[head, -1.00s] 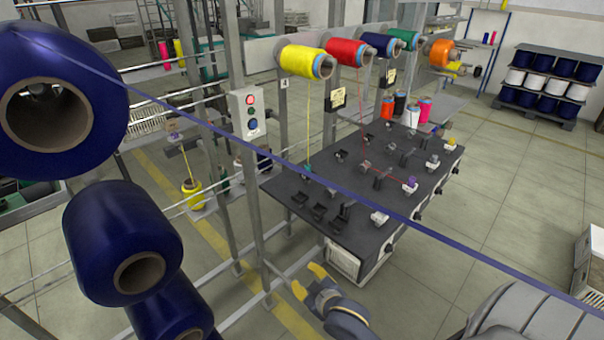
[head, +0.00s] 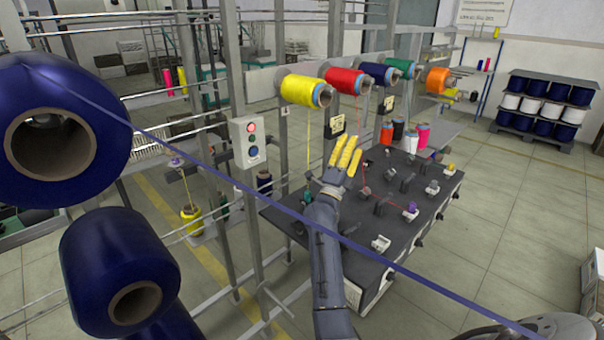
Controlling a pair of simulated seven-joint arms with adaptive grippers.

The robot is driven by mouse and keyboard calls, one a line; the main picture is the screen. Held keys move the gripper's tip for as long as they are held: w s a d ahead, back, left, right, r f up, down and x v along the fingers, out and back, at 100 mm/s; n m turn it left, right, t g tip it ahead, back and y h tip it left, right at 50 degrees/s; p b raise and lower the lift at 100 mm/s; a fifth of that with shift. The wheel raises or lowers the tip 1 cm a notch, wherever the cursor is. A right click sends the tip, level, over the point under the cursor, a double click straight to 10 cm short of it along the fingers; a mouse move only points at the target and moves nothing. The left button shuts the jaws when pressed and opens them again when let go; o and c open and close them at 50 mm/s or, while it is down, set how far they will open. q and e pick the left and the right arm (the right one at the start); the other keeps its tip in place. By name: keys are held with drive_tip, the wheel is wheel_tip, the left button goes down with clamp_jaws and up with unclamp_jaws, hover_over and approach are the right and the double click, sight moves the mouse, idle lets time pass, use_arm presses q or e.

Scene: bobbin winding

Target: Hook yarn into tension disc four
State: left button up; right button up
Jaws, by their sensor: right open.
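My right gripper (head: 346,148) is raised over the back left of the black machine table (head: 420,230), its yellow fingers open, with nothing seen between them. A yellow yarn (head: 308,133) hangs from the yellow spool (head: 303,89), just left of the fingers. Its lower end is hard to make out near my wrist. Several small tension and guide fittings stand on the table, such as a white one (head: 381,243) at the front left. Which is disc four I cannot tell; my arm hides part of the table's left side. My left gripper is not in view.
Red (head: 347,80), blue, green and orange spools hang in a row right of the yellow one. Large navy spools (head: 120,265) fill the near left. A blue strand (head: 270,205) crosses the view. A control box (head: 248,142) stands on a post.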

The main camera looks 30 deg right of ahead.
drive_tip(key=s+d+m+g, duration=0.1)
drive_tip(key=d+m+g, duration=0.6)
drive_tip(key=m+g, duration=0.3)
drive_tip(key=m+g+y, duration=0.1)
drive_tip(key=m+y, duration=1)
drive_tip(key=y, duration=0.9)
approach(307, 193)
drive_tip(key=shift+x, duration=4.55)
drive_tip(key=shift+o, duration=0.3)
drive_tip(key=shift+w, duration=0.1)
clamp_jaws()
drive_tip(key=c, duration=0.9)
unclamp_jaws()
